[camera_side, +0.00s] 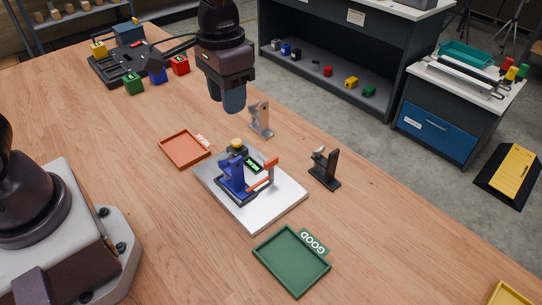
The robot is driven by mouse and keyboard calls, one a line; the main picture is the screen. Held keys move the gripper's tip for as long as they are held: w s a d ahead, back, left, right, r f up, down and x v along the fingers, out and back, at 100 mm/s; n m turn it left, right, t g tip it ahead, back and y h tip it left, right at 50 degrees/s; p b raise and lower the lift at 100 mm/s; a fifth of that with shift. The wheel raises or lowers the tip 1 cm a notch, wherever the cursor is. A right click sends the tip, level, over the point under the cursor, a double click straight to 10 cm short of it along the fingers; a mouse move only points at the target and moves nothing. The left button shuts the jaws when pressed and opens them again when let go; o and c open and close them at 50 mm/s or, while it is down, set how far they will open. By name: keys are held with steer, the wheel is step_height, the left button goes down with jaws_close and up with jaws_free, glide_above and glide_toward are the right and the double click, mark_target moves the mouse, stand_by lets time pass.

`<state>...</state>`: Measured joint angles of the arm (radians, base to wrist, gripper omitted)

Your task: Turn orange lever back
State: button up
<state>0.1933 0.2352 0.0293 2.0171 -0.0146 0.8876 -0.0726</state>
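The orange lever (264,179) is on a blue fixture (232,184) mounted on a silver plate (276,209) in the middle of the table. The lever reaches out to the right of the fixture and ends in an upright orange part. A small dark display (253,166) with green text sits behind the lever; I cannot read it surely. A yellow round knob (236,143) tops the back of the fixture. My gripper (234,108) hangs above and behind the fixture, apart from the lever. Its fingers point down and overlap in this view, so their gap is hidden.
A grey stand (260,119) and a black stand (325,169) flank the plate's far side. An orange tray (184,150) marked WEAK lies left, a green tray (291,261) marked GOOD in front. Colored blocks (133,84) lie at the back left. Bare table lies left of the plate.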

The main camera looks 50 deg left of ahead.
mark_target(271, 160)
steer(key=w+d+f+n, duration=0.1)
steer(key=w+d+f, duration=0.2)
steer(key=w+f, duration=0.3)
steer(key=f, duration=0.3)
steer(key=w+f, duration=0.1)
steer(key=f, duration=0.7)
steer(key=shift+w+a+f, duration=0.15)
steer(key=shift+a+f, duration=0.05)
steer(key=shift+f, duration=0.05)
jaws_close()
